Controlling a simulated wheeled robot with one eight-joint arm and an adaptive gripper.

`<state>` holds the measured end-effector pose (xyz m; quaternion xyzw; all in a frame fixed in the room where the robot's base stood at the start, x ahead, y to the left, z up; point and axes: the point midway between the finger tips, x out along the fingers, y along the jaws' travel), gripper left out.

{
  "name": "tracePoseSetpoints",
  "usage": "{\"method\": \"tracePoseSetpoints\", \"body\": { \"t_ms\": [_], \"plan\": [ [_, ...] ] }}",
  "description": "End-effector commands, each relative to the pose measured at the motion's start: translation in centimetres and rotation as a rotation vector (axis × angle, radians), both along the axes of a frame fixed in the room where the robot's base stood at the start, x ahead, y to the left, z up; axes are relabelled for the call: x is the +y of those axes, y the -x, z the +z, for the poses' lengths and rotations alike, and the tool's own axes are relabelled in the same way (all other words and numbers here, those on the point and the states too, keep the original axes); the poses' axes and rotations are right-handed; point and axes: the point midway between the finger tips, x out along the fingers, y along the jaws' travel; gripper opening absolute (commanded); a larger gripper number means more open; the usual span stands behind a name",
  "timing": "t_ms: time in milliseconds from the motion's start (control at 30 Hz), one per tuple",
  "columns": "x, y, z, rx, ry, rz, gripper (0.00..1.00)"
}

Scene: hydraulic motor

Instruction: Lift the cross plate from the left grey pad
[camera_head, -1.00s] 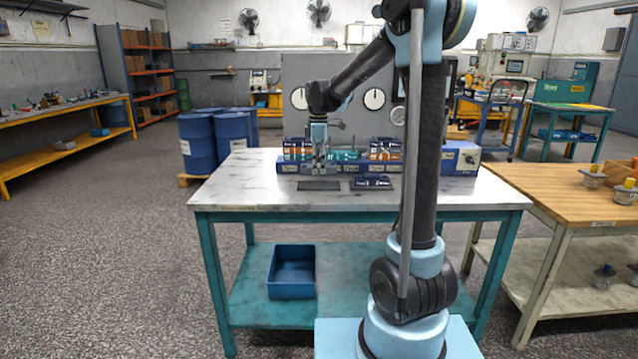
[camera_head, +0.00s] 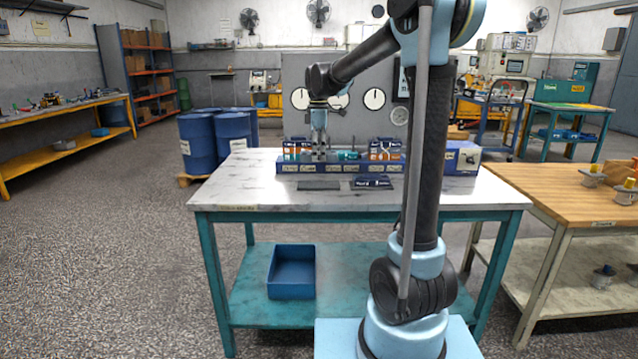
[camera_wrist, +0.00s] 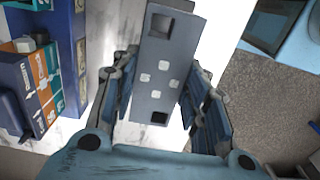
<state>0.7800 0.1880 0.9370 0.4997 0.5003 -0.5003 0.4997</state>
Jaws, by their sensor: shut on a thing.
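The cross plate (camera_wrist: 160,60) is a blue-grey bar with square openings near its ends and several small light marks in its middle. It fills the centre of the wrist view. My gripper (camera_wrist: 163,85) has a finger on each side of it and is shut on it. In the head view my gripper (camera_head: 319,156) hangs above the table, in front of the parts rack, and the plate is too small to make out. The left grey pad (camera_head: 319,185) lies flat and bare on the table below. A dark labelled pad (camera_head: 371,183) lies to its right.
The blue parts rack (camera_head: 345,168) with orange and teal compartments stands along the back of the marble-topped table (camera_head: 260,190). A blue and white box (camera_head: 462,157) stands at its right end. The table's left and front parts are clear. A blue bin (camera_head: 292,270) sits on the lower shelf.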

Motion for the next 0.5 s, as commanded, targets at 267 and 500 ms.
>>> {"method": "tracePoseSetpoints", "body": {
  "t_ms": [267, 500],
  "plan": [
    [0.0, 0.0, 1.4, 0.000, 0.000, 0.000, 0.00],
    [0.0, 0.0, 2.4, 0.000, 0.000, 0.000, 0.00]
  ]
}}
